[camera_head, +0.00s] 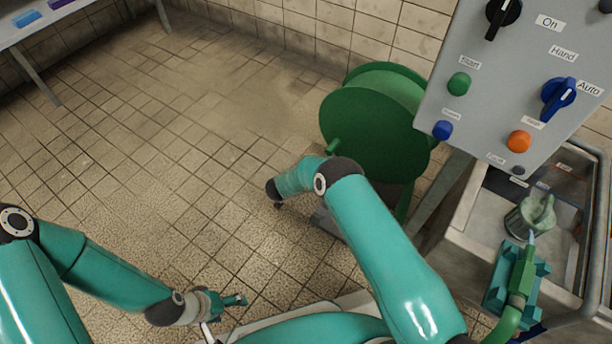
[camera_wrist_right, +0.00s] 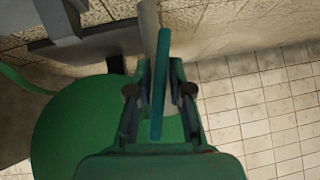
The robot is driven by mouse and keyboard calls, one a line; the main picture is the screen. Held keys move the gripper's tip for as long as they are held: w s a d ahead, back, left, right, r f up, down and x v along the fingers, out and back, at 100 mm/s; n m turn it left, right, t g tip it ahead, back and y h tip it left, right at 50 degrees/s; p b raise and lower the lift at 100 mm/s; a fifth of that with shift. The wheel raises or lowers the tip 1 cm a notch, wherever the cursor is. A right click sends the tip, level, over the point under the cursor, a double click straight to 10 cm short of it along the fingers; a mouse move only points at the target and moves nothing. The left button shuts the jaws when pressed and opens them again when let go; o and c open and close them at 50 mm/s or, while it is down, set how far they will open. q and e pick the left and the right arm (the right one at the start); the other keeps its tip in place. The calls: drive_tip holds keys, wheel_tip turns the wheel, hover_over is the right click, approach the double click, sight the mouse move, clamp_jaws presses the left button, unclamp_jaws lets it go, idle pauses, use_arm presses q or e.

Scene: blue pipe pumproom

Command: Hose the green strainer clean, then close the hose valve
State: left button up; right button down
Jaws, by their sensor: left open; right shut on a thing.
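The green strainer (camera_head: 538,213) is upright in the sink at the right of the head view, partly in a round metal holder. A green hose nozzle (camera_head: 522,275) points at it from a teal holder (camera_head: 498,292), with a short pale blue streak at its tip that looks like water. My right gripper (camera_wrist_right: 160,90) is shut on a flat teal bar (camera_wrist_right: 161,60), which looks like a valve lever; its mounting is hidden. The right gripper's fingers are not clear in the head view. My left gripper (camera_head: 240,300) is open and empty at the bottom, over the floor.
A green hose reel (camera_head: 372,125) stands by the wall; its disc (camera_wrist_right: 75,125) fills the lower left of the wrist view. A control panel (camera_head: 485,125) with knobs and buttons hangs above the sink (camera_head: 465,222). A table (camera_head: 60,25) is at top left. The floor between is clear.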

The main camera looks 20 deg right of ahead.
drive_tip(key=shift+w+a+r, duration=0.1)
drive_tip(key=c, duration=1.2)
unclamp_jaws()
drive_tip(key=v, duration=1.2)
